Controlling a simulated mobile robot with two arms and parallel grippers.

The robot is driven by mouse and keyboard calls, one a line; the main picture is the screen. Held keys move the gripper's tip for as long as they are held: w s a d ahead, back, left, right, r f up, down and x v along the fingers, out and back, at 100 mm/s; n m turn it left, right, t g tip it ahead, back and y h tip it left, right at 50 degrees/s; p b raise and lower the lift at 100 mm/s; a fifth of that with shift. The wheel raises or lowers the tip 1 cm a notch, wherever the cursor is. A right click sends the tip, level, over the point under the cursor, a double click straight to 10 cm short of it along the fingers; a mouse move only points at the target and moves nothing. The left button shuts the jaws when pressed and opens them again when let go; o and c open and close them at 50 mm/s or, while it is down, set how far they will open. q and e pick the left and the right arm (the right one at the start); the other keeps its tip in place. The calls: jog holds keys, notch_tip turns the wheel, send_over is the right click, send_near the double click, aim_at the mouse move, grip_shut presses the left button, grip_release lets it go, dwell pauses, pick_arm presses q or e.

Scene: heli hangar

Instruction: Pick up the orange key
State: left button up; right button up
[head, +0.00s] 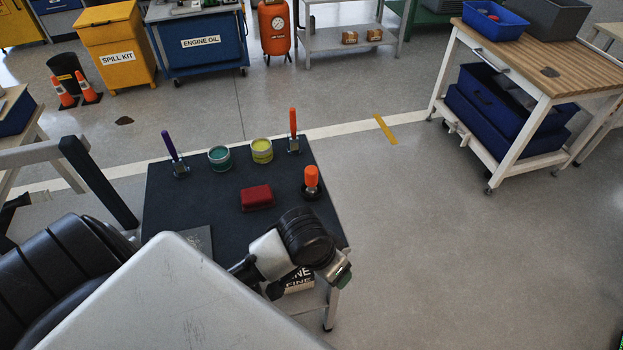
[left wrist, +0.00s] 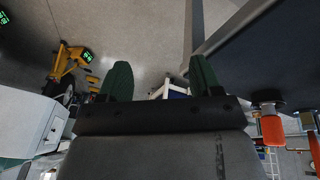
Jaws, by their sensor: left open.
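An orange key (head: 293,124) with a tall, flat handle stands upright at the back right of a dark-topped table (head: 215,205). A second orange-handled item (head: 311,178), thicker and on a round black base, stands nearer the table's right edge. My left gripper (head: 340,273) is at the table's front right corner, apart from both. In the left wrist view its two green fingertips (left wrist: 160,80) are spread with nothing between them. That view looks inverted; the thicker orange handle (left wrist: 271,130) shows at right, with another orange piece (left wrist: 315,150) at the edge.
The table also holds a purple-handled key (head: 171,147), a teal tin (head: 220,158), a yellow tin (head: 262,150) and a red box (head: 257,198). A wooden-topped workbench (head: 545,60) stands at right. The floor right of the table is clear.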

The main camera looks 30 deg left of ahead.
aim_at(311, 169)
pick_arm(q)
jog(key=w+a+r, duration=0.1)
jog(key=w, duration=0.2)
jog(key=w+a+n+g, duration=0.1)
jog(key=w+a, duration=0.1)
jog(key=w, duration=0.1)
jog(key=w+a+r+n+y, duration=0.1)
jog(key=w, duration=0.2)
jog(key=shift+w+a+r, duration=0.25)
jog(key=shift+w+r, duration=0.05)
jog(key=shift+w, duration=0.05)
jog(key=w+a+r+n, duration=0.2)
jog(key=a+r, duration=0.1)
jog(key=w+a+r+n+g, duration=0.1)
jog(key=w+a+r+n, duration=0.1)
jog(key=w+a, duration=0.1)
jog(key=w+a+r+n+y, duration=0.1)
jog(key=w+a+r+n, duration=0.1)
jog(key=a, duration=0.3)
jog(key=shift+w+r+g, duration=0.3)
jog(key=shift+r+g, duration=0.1)
jog(key=shift+r, duration=0.4)
jog(key=shift+w+a, duration=0.1)
jog(key=shift+a, duration=0.2)
notch_tip(311, 169, down, 10)
jog(key=shift+a+f, duration=0.1)
jog(key=shift+f, duration=0.05)
jog(key=c, duration=1.1)
